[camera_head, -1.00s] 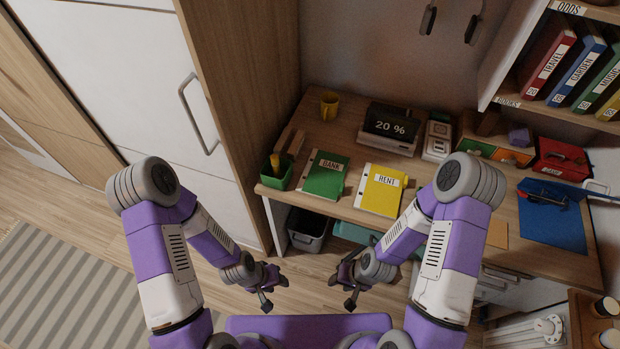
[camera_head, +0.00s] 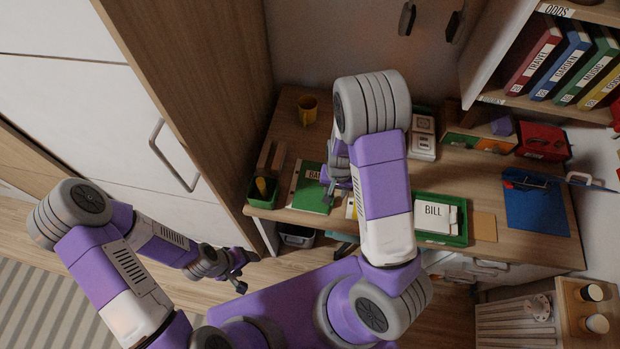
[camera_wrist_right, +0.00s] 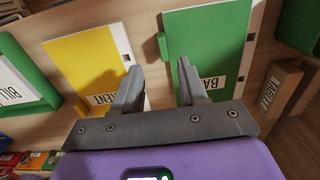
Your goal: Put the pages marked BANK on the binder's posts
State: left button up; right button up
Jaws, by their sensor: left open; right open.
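The green BANK folder (camera_head: 311,201) lies on the desk, with a pale strip along its left edge. It also shows in the right wrist view (camera_wrist_right: 207,38), its label partly hidden by a finger. My right gripper (camera_head: 329,178) is open and empty above the desk, over the folder's right side. In the right wrist view its fingers (camera_wrist_right: 158,72) point between the green folder and the yellow RENT folder (camera_wrist_right: 88,65). The right arm hides most of the yellow folder in the head view. My left gripper (camera_head: 239,277) is open and empty, low in front of the desk.
A green tray (camera_head: 462,238) holds white BILL pages, right of my right arm. Labelled binders fill the shelf.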

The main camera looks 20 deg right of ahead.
jog(key=f, duration=0.2)
jog(key=f+b, duration=0.1)
jog(key=f, duration=0.3)
jog(key=shift+a, duration=0.25)
jog(key=shift+w, duration=0.1)
grip_shut()
